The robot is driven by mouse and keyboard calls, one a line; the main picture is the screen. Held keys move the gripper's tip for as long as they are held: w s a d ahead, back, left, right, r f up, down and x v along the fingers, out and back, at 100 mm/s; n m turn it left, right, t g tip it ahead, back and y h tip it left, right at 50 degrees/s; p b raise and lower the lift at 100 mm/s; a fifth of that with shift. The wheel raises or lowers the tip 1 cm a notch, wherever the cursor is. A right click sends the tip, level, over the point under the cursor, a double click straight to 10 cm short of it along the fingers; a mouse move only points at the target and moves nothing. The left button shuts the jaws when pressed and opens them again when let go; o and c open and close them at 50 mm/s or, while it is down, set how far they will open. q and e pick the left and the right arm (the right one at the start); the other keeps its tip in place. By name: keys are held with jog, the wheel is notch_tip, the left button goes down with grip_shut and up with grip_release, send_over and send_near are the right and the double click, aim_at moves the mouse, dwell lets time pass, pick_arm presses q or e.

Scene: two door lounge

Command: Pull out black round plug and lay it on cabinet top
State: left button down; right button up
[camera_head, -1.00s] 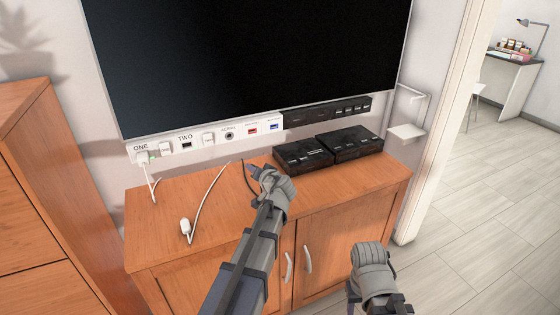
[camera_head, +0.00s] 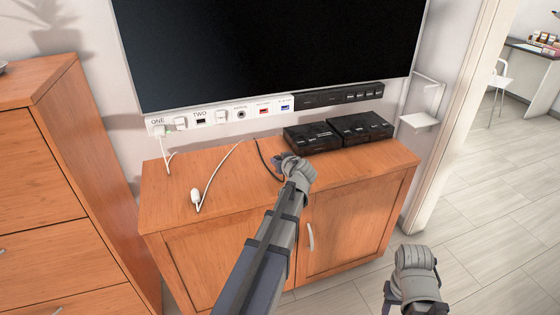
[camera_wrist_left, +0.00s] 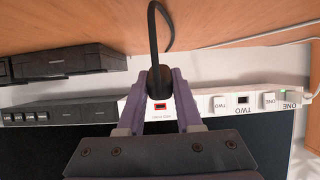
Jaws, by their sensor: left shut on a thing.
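The black round plug (camera_wrist_left: 158,82) is between the fingers of my left gripper in the left wrist view, with its black cable (camera_wrist_left: 153,30) running from it toward the cabinet top. My left gripper (camera_head: 279,159) is shut on the plug, over the cabinet top (camera_head: 235,180), left of the black boxes. In the head view the gripper mostly hides the plug, and the cable (camera_head: 265,158) lies beside it. The plug is apart from the white socket panel (camera_head: 222,116), whose round socket (camera_head: 241,114) shows empty. My right gripper (camera_head: 412,282) is low at the right, its fingers unclear.
Two black boxes (camera_head: 312,136) stand at the back of the cabinet top. A white plug (camera_head: 195,196) with a white cable lies at its left. Another white plug (camera_head: 160,130) sits in the panel. The TV screen (camera_head: 270,50) hangs above.

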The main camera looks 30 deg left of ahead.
aim_at(280, 179)
pick_arm(q)
jog(key=shift+f+b, duration=2)
jog(key=shift+f, duration=0.3)
jog(key=c, duration=0.5)
grip_release()
jog(key=shift+s+d+r, duration=0.2)
jog(key=shift+p+v, duration=1.3)
jog(key=shift+v, duration=1.2)
jog(key=shift+d, duration=0.15)
